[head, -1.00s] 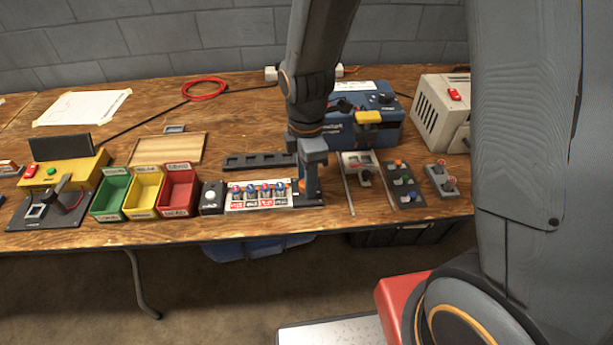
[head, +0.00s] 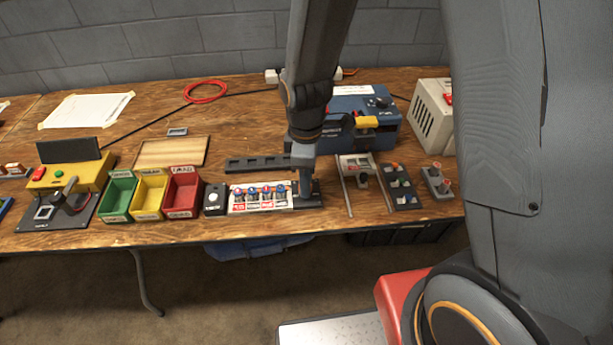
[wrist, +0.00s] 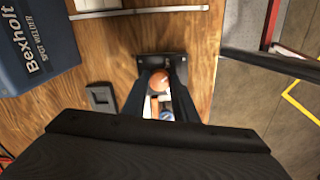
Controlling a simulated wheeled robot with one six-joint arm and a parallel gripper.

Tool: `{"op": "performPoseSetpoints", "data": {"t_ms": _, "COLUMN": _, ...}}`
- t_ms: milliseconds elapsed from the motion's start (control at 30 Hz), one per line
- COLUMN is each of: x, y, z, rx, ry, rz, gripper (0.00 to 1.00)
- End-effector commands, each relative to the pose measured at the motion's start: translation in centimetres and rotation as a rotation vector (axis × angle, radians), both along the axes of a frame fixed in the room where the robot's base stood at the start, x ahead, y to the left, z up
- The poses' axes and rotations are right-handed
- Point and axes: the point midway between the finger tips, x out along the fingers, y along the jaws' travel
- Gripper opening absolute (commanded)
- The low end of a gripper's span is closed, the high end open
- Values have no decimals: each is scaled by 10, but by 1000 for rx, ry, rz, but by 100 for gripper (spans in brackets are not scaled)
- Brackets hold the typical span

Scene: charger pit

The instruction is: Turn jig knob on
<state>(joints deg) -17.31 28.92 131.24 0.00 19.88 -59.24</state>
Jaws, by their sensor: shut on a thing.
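The jig (head: 306,201) stands near the table's front edge; only part of its dark base shows beside my gripper (head: 305,187). In the wrist view its dark base plate (wrist: 163,62) lies below my fingers, and the round orange knob (wrist: 158,82) sits between them. My gripper (wrist: 160,86) is shut on the knob from above. The knob is hidden behind my gripper in the head view. I cannot tell which way the knob is turned.
A white labelled strip with several cells (head: 260,204) adjoins the jig on the left. A black slotted rack (head: 258,163) lies behind. The blue spot welder (head: 352,135) stands behind to the right, with a switch panel (head: 402,186) in front of it.

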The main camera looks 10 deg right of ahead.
Motion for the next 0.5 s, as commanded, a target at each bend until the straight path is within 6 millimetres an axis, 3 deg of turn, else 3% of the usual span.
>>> {"op": "performPoseSetpoints", "data": {"t_ms": 500, "x": -1, "y": 0, "z": 3, "rx": 0, "ry": 0, "rz": -492, "gripper": 4}}
